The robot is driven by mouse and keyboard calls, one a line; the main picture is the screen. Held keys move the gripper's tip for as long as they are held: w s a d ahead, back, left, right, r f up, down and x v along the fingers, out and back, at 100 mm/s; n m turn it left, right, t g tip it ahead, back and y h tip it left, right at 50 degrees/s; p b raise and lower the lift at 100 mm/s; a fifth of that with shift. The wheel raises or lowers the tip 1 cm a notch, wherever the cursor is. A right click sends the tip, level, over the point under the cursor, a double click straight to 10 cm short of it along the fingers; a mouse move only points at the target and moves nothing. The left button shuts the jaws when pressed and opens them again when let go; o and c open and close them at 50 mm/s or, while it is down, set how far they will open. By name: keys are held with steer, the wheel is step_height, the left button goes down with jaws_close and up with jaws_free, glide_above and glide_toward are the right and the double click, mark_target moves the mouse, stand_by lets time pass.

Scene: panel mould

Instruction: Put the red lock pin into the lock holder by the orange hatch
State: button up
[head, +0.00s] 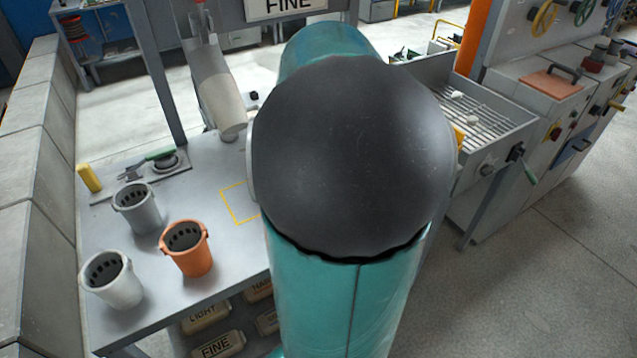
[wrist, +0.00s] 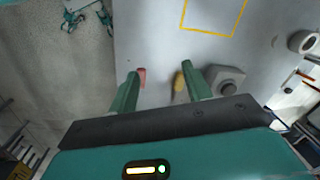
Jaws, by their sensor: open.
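A small red piece, probably the lock pin (wrist: 142,76), shows in the wrist view on the grey table top (wrist: 157,40), beside the inner side of the left finger. My gripper (wrist: 159,72) is open above the table edge, and nothing is held between its fingers. I cannot tell the height gap between finger and pin. The orange hatch (head: 550,84) with a dark handle lies on the grey cabinet at the right of the head view. I cannot single out the lock holder near it. My arm hides the gripper and the red piece in the head view.
A yellow piece (wrist: 178,82) stands beside the right finger, near a grey block with a round knob (wrist: 226,79). Grey, white and orange cups (head: 187,250) stand on the table's left part. A slatted tray (head: 484,120) stands before the cabinet. Open floor (head: 540,260) lies right.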

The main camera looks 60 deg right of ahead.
steer(key=s+d+f+m+g, duration=0.1)
steer(key=s+d+f+m, duration=0.1)
steer(key=s+d+m, duration=0.35)
steer(key=shift+n, duration=0.55)
steer(key=f, duration=0.2)
steer(key=d+f, duration=0.1)
steer(key=f, duration=0.2)
steer(key=d+f, duration=0.1)
steer(key=f, duration=0.2)
steer(key=shift+s+d, duration=0.2)
steer(key=shift+s, duration=0.1)
steer(key=shift+s+d+f, duration=0.1)
steer(key=shift+s+f, duration=0.05)
steer(key=shift+f, duration=2.5)
jaws_close()
steer(key=shift+r, duration=0.1)
